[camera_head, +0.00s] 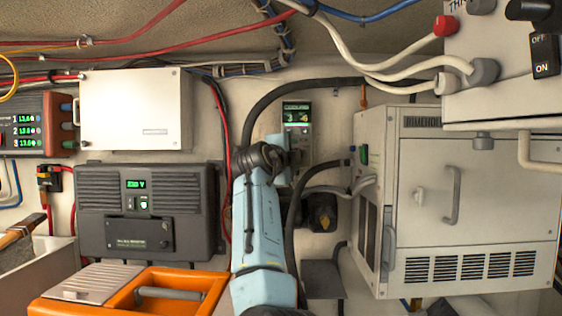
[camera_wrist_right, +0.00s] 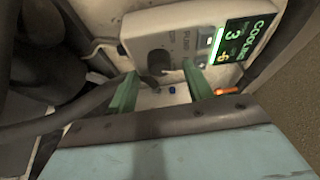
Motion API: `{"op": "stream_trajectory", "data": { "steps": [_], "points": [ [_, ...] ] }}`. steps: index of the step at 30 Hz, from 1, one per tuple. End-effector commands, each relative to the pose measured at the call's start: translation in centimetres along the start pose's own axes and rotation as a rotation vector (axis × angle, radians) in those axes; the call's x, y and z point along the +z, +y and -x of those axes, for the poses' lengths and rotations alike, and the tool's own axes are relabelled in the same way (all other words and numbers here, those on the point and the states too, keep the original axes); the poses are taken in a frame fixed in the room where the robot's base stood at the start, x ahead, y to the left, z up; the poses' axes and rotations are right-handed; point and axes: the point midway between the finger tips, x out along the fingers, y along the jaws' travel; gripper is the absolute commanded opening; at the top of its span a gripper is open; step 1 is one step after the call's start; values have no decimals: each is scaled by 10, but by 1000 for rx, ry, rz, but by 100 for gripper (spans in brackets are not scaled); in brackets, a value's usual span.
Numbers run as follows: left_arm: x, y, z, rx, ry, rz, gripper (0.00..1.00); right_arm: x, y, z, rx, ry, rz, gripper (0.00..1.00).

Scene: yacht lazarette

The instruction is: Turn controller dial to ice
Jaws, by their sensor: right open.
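The controller (camera_head: 297,115) is a pale wall unit with a small green display, partly behind my right arm in the head view. In the right wrist view the controller (camera_wrist_right: 132,30) shows a dark grey dial (camera_wrist_right: 158,62) on its face and a lit display (camera_wrist_right: 238,38) reading COOLING. The small labels around the dial are too blurred to read surely. My right gripper (camera_wrist_right: 160,88) is open, its green fingers apart with the dial between and just beyond their tips. I see no clear contact. My left gripper is not in view.
A large pale cabinet (camera_head: 475,190) stands right of my arm. A dark charger-like box (camera_head: 145,212) and a white box (camera_head: 135,108) are on the left. A black hose (camera_head: 262,100) arches around the controller, and an orange case (camera_head: 185,282) lies at lower left.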

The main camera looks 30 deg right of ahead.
Motion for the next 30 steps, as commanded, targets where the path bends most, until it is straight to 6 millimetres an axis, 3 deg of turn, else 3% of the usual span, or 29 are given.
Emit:
{"op": "stream_trajectory", "data": {
  "steps": [9, 15, 21, 30],
  "points": [
    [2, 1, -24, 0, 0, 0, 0, 1, 4, 72, 1, -4, -3, 51],
    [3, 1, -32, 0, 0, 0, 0, 0, 2, 105, 1, -2, -1, 51],
    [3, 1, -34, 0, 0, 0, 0, 0, 1, 118, 1, -1, -1, 51],
    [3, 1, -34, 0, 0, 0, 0, 0, 0, 118, 1, -1, -1, 51]
  ]
}}
